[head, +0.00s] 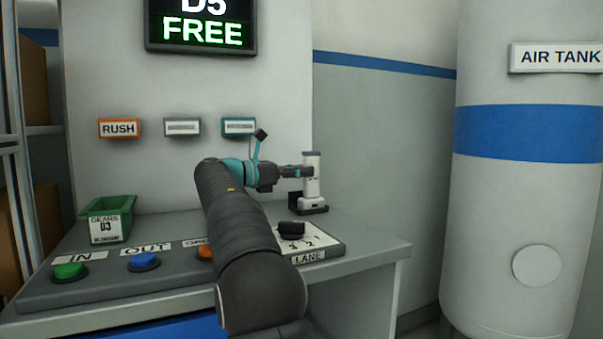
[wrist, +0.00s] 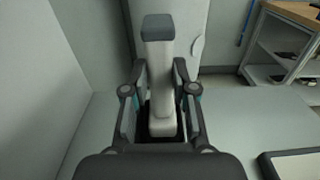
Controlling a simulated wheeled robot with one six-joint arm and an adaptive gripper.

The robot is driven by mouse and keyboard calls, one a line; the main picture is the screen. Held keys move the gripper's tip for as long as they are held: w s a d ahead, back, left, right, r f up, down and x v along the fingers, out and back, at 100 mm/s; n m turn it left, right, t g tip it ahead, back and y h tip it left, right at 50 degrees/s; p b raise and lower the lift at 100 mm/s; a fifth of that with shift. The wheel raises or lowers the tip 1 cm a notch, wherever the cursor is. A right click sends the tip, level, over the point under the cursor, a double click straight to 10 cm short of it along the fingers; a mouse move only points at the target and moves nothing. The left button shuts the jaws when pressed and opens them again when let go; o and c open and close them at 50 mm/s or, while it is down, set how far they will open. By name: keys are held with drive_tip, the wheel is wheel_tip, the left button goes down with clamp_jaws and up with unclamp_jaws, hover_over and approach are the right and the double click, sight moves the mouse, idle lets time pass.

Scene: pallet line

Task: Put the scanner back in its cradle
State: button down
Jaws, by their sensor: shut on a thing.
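The scanner (head: 312,180) is pale with a dark grey top end and stands upright at the back right of the grey bench. It also shows in the wrist view (wrist: 159,70), between the two fingers. My gripper (head: 303,172) is shut on the scanner's body from the side; it also shows in the wrist view (wrist: 160,92). The dark cradle (head: 320,210) is on the bench directly under the scanner. The scanner's lower end is at the cradle, but I cannot tell whether it is fully seated. My gripper hides part of the cradle in the wrist view.
A lane dial (head: 291,229) sits on the bench in front of the cradle. Green (head: 70,270) and blue (head: 144,261) buttons and a green bin (head: 108,220) are to the left. The wall is behind; an air tank (head: 520,210) stands right. Bench right of the cradle is clear.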

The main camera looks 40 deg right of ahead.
drive_tip(key=c, duration=0.9)
unclamp_jaws()
drive_tip(key=shift+f, duration=0.1)
drive_tip(key=p+v, duration=0.1)
drive_tip(key=v, duration=1.1)
